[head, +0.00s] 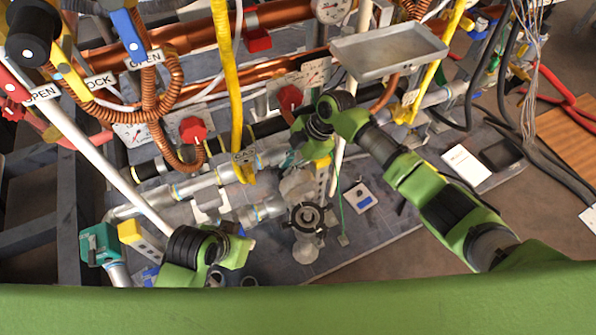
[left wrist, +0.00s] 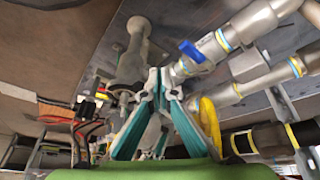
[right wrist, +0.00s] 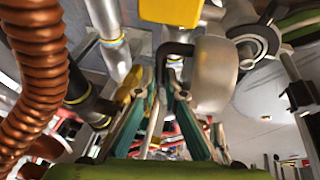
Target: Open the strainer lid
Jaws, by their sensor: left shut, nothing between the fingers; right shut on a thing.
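The likely strainer is a grey cast body (head: 297,184) low in the middle of the head view, partly behind my right gripper. In the right wrist view, a rounded grey metal piece (right wrist: 215,75) has a bent black handle (right wrist: 174,52); this looks like the strainer lid. My right gripper (right wrist: 161,88) is shut on the black handle, its teal fingers reaching up to it. It also shows in the head view (head: 308,146). My left gripper (left wrist: 159,78) is shut and empty, apart from the pipes. I cannot tell whether the lid is lifted.
A black spoked ring (head: 308,218) stands below the grey body. A grey tray (head: 388,52) is above my right arm. Copper pipes (head: 220,75), a yellow pipe (head: 232,90) and red knobs (head: 192,130) crowd the back. Dark cables lie at right; bare floor is at lower right.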

